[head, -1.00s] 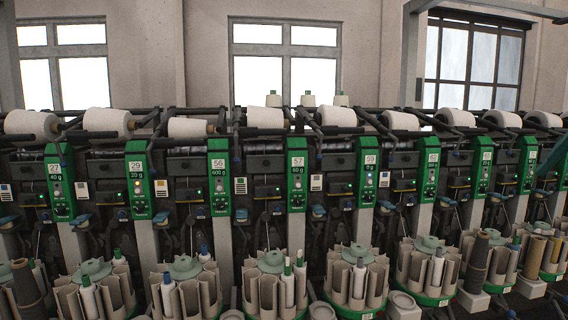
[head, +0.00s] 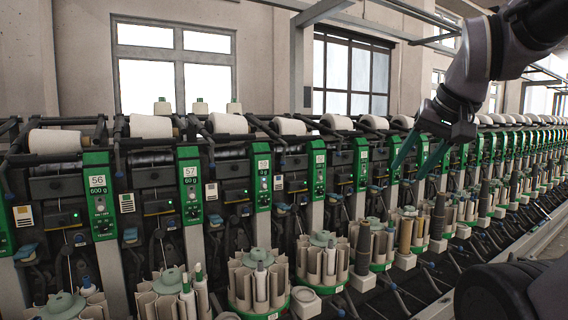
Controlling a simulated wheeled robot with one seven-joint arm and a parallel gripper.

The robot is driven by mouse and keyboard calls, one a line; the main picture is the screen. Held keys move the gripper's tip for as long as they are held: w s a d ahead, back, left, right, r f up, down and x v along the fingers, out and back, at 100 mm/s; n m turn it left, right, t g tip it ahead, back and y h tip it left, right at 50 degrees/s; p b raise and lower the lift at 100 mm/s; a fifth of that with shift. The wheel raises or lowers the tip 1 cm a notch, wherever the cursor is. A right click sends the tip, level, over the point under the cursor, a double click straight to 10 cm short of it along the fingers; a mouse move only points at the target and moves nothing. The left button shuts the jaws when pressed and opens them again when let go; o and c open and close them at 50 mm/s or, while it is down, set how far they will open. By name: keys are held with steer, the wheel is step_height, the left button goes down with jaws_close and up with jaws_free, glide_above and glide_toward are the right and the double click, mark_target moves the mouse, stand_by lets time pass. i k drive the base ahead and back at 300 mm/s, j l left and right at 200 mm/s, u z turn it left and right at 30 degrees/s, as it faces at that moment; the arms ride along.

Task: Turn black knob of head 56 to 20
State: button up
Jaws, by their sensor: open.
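The panel of head 57 (head: 190,186) stands just right of head 56. Yarn cones (head: 150,127) lie along the top of the machine. Round bobbin magazines (head: 257,280) stick out below the panels. A row of heads runs off to the right.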

mark_target(103, 228)
steer(key=u, duration=1.5)
